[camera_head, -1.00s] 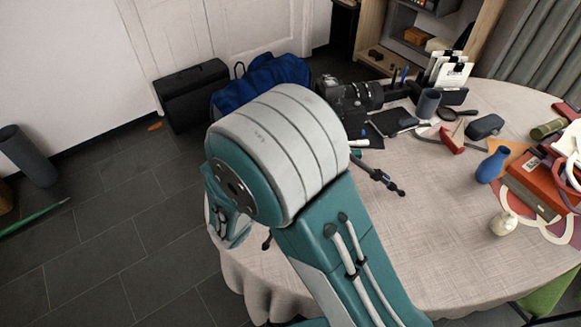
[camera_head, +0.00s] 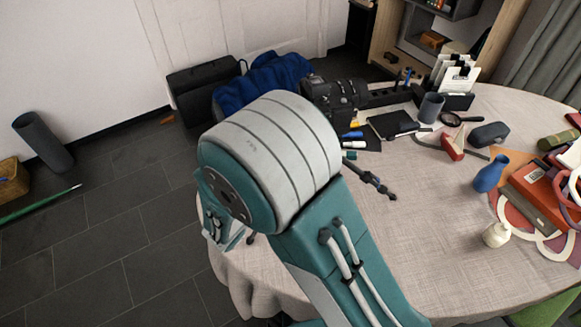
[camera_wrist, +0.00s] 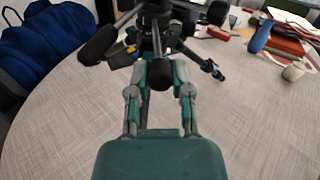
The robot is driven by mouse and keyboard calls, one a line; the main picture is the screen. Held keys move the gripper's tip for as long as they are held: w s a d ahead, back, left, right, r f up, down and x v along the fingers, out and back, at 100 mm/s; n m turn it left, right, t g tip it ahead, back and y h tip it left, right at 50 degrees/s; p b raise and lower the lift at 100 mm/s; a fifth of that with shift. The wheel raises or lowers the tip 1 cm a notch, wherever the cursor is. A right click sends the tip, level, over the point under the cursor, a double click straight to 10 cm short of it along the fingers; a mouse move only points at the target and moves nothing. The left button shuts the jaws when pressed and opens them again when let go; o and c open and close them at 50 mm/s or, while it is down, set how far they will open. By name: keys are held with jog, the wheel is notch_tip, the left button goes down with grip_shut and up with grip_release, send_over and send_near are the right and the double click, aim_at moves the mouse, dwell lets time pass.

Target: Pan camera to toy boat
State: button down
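A black camera (camera_head: 335,93) stands on the table's far left side, its lens side partly beside other dark gear. Its tripod (camera_wrist: 158,35) shows in the wrist view, with a dark handle end between my fingers. A small red and white toy boat (camera_head: 453,146) lies to the right on the table. My gripper (camera_wrist: 162,75) is at the tripod, its two fingers apart on either side of the handle; I cannot tell whether they touch it. In the head view my arm hides the gripper and most of the tripod.
The round table (camera_head: 400,240) has a pale cloth and is clear in front. A blue vase (camera_head: 490,173), a cream pot (camera_head: 496,234), red books (camera_head: 535,190), a grey cup (camera_head: 431,107) and a magnifier (camera_head: 452,119) stand or lie right. A blue cloth (camera_head: 262,82) is behind my arm.

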jog(key=c, duration=0.5)
grip_release()
jog(key=a, duration=0.2)
jog(key=shift+a, duration=0.3)
jog(key=shift+c, duration=0.2)
jog(key=shift+d+r, duration=0.1)
jog(key=shift+d, duration=1.35)
jog(key=shift+a, duration=0.4)
jog(key=v, duration=1.1)
jog(key=shift+s+a, duration=0.25)
jog(key=shift+s, duration=0.05)
jog(key=shift+d, duration=0.2)
jog(key=shift+d, duration=0.1)
